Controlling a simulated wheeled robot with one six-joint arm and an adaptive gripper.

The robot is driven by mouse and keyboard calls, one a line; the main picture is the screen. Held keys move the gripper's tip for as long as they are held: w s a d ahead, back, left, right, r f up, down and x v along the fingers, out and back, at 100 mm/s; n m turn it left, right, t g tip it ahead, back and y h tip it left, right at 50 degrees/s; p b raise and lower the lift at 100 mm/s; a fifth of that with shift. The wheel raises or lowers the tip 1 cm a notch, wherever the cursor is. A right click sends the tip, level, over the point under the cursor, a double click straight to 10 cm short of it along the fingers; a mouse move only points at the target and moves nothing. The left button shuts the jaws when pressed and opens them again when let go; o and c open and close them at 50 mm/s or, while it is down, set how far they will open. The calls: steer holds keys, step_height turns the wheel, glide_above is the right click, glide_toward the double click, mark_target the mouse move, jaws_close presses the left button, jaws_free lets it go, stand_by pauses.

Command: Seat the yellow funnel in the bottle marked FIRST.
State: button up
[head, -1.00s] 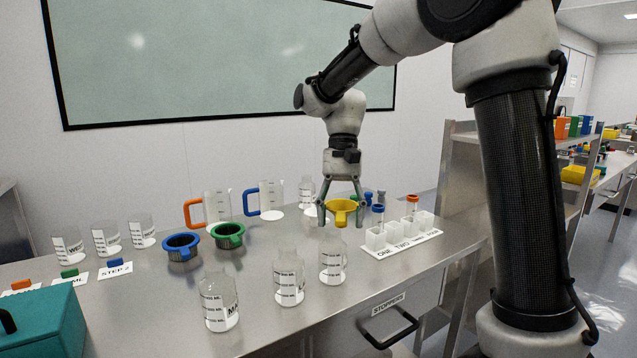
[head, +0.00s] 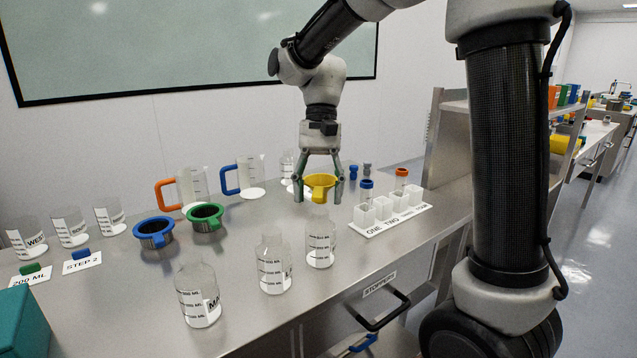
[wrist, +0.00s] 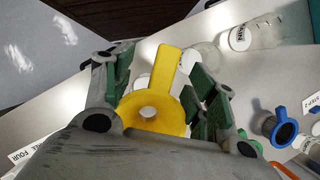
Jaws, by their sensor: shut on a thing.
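My gripper (head: 320,190) is shut on the yellow funnel (head: 320,182), holding it upright above the bench. In the wrist view the funnel (wrist: 152,112) sits between the fingers, its handle pointing up the picture. Three clear bottles stand in a slanting row: a front left one (head: 199,297), a middle one (head: 274,266) and a right one (head: 320,243). The funnel shows just above the right bottle's mouth in the head view; I cannot tell whether it is directly over it. The left bottle's label begins "MA"; I cannot read FIRST on any bottle.
A white rack (head: 408,214) stands close right of my gripper. Orange-handled (head: 190,187) and blue-handled (head: 250,177) beakers stand behind. Several beakers and name cards are at far left.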

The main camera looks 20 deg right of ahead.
mark_target(321, 181)
steer(key=shift+f, duration=2.2)
steer(key=shift+f, duration=0.25)
steer(key=o, duration=1.1)
steer(key=shift+r, duration=0.1)
steer(key=v, duration=1.1)
steer(key=shift+w+d+r, duration=0.1)
steer(key=shift+w+r, duration=0.05)
steer(key=shift+r, duration=0.25)
